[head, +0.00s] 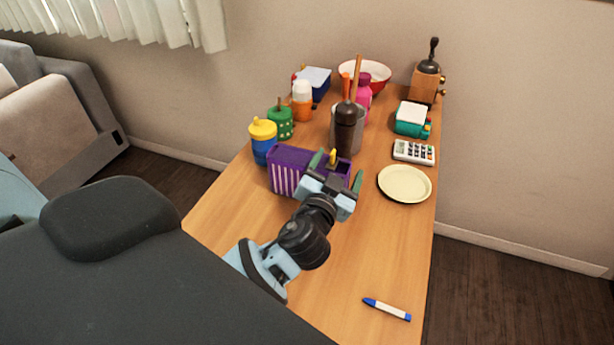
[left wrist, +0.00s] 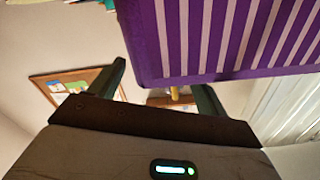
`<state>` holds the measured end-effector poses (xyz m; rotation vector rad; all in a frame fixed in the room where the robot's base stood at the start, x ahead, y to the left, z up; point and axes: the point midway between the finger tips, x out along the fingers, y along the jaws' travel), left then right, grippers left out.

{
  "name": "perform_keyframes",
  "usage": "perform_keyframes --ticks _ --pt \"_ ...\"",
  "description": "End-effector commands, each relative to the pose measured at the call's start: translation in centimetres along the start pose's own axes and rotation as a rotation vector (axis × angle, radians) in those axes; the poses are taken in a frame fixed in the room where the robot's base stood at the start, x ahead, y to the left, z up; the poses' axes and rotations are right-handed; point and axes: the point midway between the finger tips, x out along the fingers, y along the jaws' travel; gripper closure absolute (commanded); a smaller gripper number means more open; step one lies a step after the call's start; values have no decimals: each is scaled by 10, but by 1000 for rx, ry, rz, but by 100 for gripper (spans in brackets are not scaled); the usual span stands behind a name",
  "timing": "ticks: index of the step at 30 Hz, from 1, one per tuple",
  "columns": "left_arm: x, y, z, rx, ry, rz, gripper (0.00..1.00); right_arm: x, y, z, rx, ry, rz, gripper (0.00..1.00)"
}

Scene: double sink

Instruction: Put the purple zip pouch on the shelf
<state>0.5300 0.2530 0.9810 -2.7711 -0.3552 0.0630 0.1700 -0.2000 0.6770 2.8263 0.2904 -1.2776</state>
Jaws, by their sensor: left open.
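My right gripper is not in view. I cannot make out a shelf for certain.
A blue and yellow jar (head: 263,142) is left of the pouch. A cream plate (head: 404,183), calculator (head: 414,151) and blue-white marker (head: 386,309) lie to the right. The table's near part is mostly clear.

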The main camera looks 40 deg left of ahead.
Motion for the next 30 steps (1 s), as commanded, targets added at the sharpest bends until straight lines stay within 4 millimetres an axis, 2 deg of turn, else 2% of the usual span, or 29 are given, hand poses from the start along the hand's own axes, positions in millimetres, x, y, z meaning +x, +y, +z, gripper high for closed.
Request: perform_keyframes --ticks 6,21,28,30 --pt "0 0 1 0 -1 1 25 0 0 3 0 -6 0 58" --pt "0 0 1 0 -1 1 90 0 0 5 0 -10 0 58" --pt "0 0 2 2 -2 1 92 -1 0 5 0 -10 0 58" --pt "0 0 2 2 -3 0 89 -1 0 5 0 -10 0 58"
